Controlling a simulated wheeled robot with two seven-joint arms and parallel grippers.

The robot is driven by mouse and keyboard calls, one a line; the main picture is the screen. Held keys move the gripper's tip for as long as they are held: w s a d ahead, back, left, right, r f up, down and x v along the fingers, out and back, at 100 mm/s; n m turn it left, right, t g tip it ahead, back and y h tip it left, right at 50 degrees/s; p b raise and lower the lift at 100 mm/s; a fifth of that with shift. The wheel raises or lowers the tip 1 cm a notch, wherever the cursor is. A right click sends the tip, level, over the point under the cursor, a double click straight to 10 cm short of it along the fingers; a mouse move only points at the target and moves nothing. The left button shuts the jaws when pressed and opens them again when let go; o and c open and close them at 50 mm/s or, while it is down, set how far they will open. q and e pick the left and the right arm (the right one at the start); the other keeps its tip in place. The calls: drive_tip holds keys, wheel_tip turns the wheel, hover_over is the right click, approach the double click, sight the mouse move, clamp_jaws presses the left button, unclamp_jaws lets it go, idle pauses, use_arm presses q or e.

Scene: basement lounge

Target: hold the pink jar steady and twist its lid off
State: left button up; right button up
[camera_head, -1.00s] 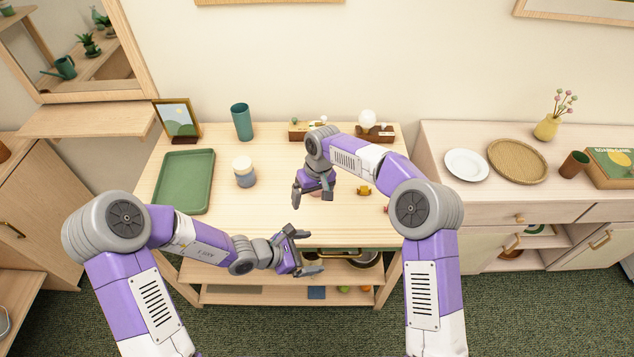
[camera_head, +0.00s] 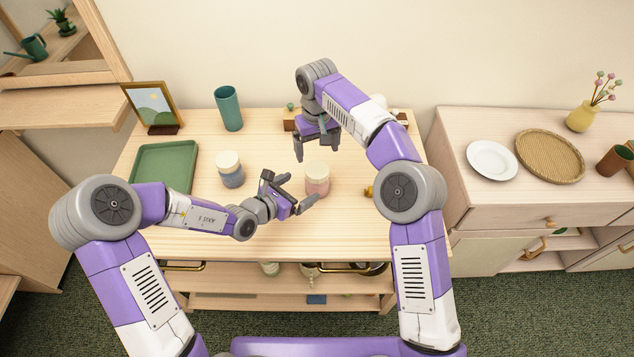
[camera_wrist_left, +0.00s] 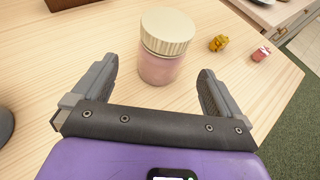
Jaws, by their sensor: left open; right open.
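The pink jar (camera_head: 317,187) stands upright on the wooden table, with its cream ribbed lid (camera_head: 318,169) on top. It also shows in the left wrist view (camera_wrist_left: 157,68), with its lid (camera_wrist_left: 167,31), beyond and between the open fingers. My left gripper (camera_head: 296,190) is open and empty, low over the table just left of the jar, its fingers pointing toward it. My right gripper (camera_head: 309,153) is open and empty, pointing down above the table, behind and slightly left of the jar's lid in the head view.
A blue-grey jar with a cream lid (camera_head: 230,170) stands left of the pink jar. A green tray (camera_head: 165,167), teal cup (camera_head: 228,108) and picture frame (camera_head: 152,107) are farther left. A small yellow item (camera_wrist_left: 218,43) and a red-and-white one (camera_wrist_left: 261,53) lie right of the jar.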

sight(310, 183)
use_arm(q)
drive_tip(key=shift+w+d+f, duration=0.1)
drive_tip(key=shift+w+d, duration=0.1)
drive_tip(key=shift+d, duration=0.1)
use_arm(e)
drive_tip(key=shift+s+r, duration=0.15)
use_arm(q)
drive_tip(key=shift+x, duration=3.15)
use_arm(e)
drive_tip(key=shift+s, duration=0.1)
use_arm(q)
drive_tip(key=shift+c, duration=0.3)
drive_tip(key=c, duration=1.4)
drive_tip(key=shift+c, duration=1.4)
use_arm(e)
drive_tip(key=shift+c, duration=0.9)
use_arm(q)
clamp_jaws()
use_arm(e)
drive_tip(key=shift+m, duration=0.3)
drive_tip(key=m, duration=0.4)
drive_tip(key=shift+r, duration=0.15)
drive_tip(key=m, duration=0.4)
drive_tip(key=shift+r, duration=0.1)
drive_tip(key=shift+m, duration=0.3)
drive_tip(key=shift+f, duration=4)
